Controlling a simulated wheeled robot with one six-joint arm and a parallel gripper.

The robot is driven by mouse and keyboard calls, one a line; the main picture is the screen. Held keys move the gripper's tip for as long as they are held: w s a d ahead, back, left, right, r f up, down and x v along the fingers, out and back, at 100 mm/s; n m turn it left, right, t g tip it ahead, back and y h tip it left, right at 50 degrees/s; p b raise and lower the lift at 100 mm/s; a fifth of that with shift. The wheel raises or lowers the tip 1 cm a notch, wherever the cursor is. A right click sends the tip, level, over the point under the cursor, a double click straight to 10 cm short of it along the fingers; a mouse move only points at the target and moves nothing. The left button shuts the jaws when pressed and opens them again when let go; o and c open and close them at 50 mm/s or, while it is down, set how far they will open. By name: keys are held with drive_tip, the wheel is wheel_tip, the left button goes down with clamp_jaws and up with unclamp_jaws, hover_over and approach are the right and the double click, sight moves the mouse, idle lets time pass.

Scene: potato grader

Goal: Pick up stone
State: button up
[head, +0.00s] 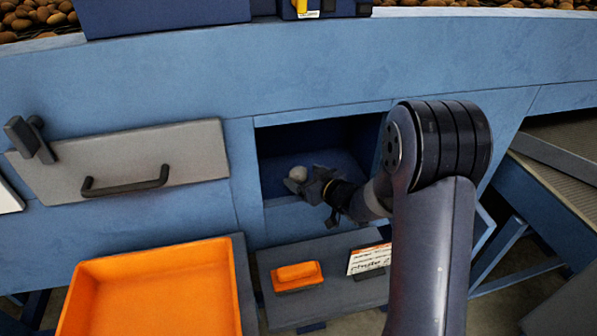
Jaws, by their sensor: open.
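A pale grey, rounded stone (298,173) sits inside the open dark-blue recess in the blue machine's side, near the recess's left part. My gripper (304,185) reaches into the recess from the right, with its fingers right at the stone. The gripper is open; one finger shows below the stone and another to its right. Whether a finger touches the stone cannot be told at this size. My wrist and arm hide the right part of the recess.
A grey panel with a black handle (126,182) is left of the recess. Below are an orange tray (88,268), a grey shelf (335,252) with a small orange object (297,276), and a white label (369,258). A conveyor (560,165) slopes at right.

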sight(303, 175)
drive_tip(key=shift+x, duration=0.8)
drive_tip(key=c, duration=1.1)
drive_tip(key=shift+r, duration=0.1)
drive_tip(key=shift+s+r+b, duration=0.2)
drive_tip(key=shift+r+b, duration=0.1)
drive_tip(key=shift+r, duration=0.15)
wheel_tip(303, 175, up, 6)
drive_tip(key=shift+r, duration=0.25)
drive_tip(key=shift+s+d+f+b, duration=0.1)
drive_tip(key=shift+s+d+b, duration=0.6)
drive_tip(key=shift+s, duration=2.45)
drive_tip(key=shift+s+d+f+b, duration=0.15)
drive_tip(key=shift+s+d, duration=0.95)
drive_tip(key=shift+s, duration=2.1)
drive_tip(key=shift+s+d+f+b, duration=0.1)
drive_tip(key=shift+s+d+b, duration=0.6)
drive_tip(key=shift+s, duration=2.45)
